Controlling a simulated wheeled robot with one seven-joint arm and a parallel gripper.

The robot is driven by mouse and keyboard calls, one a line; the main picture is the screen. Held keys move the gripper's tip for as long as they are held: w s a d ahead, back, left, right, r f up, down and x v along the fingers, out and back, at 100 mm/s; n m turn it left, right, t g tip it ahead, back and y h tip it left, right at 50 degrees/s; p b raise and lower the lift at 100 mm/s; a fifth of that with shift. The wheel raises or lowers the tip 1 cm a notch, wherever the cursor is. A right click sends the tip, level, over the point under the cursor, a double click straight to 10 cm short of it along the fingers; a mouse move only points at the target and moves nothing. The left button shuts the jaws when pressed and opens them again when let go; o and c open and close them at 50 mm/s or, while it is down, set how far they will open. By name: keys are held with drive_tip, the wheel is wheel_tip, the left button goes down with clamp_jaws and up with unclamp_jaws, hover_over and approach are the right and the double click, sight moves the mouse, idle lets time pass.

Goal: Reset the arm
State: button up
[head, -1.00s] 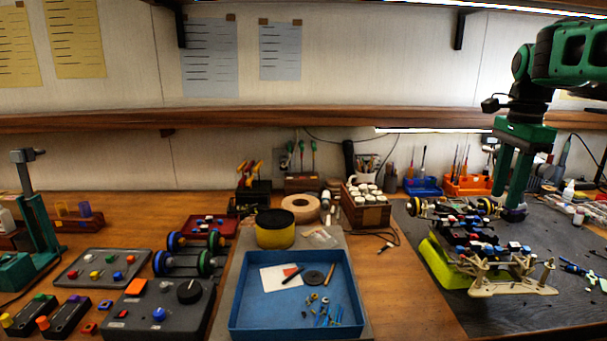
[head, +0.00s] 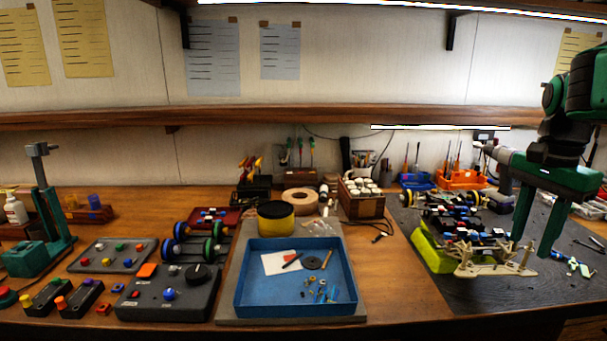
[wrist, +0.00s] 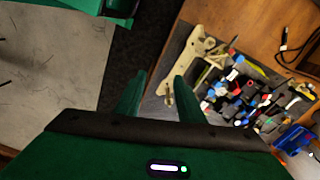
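My gripper (head: 539,222) is green and hangs from the arm at the right of the head view, fingers pointing down. Its two fingers are apart with nothing between them. It is beside the right side of the RC car chassis (head: 470,236), which stands on a lime-green stand (head: 432,251) on the dark mat. In the wrist view the fingers (wrist: 152,95) are spread, and the chassis (wrist: 250,100) lies to their right. The cream-coloured front part (wrist: 205,45) of the car lies just beyond the fingertips. I cannot tell the height of the fingertips above the mat.
A blue tray (head: 344,313) with small parts stands mid-bench. A grey control box (head: 203,302) is left of it. An orange bin (head: 462,180) and a blue bin (head: 418,182) stand behind the car. Loose tools (head: 574,266) lie right of it. Bare wood shows between tray and mat.

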drive_tip(key=s+a+f+n, duration=0.1)
drive_tip(key=s+f+n, duration=0.3)
drive_tip(key=s, duration=0.5)
drive_tip(key=s+a+f+n, duration=0.1)
drive_tip(key=s+f+n, duration=0.3)
drive_tip(key=s+f, duration=0.5)
drive_tip(key=shift+s+a, duration=0.25)
drive_tip(key=shift+s, duration=0.25)
drive_tip(key=shift+f, duration=0.1)
